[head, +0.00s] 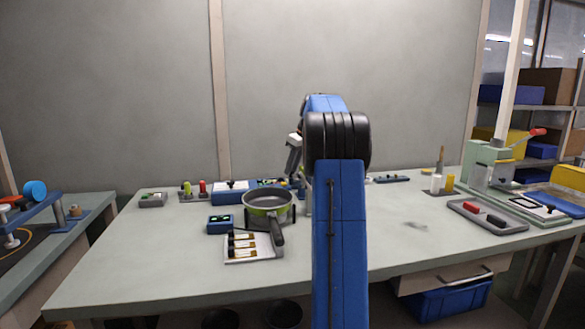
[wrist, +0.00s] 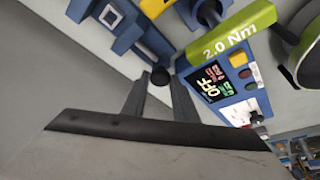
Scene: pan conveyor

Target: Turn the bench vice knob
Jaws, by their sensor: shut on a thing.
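In the wrist view, the black round knob (wrist: 160,76) sits between the two fingertips of my gripper (wrist: 159,82). The grey fingers reach up from the dark gripper body and are shut on the knob from both sides. The blue bench vice (wrist: 123,31) lies just beyond the knob at the upper left. In the head view my own blue arm stands in front of the work spot, so the knob and fingertips are hidden there.
A blue panel with a lit display (wrist: 212,82) and a green 2.0 Nm block (wrist: 232,34) stand close right of the fingers. A green pan (head: 262,207) is left of my arm. A grey tray (head: 462,207) lies right; the bench between is mostly clear.

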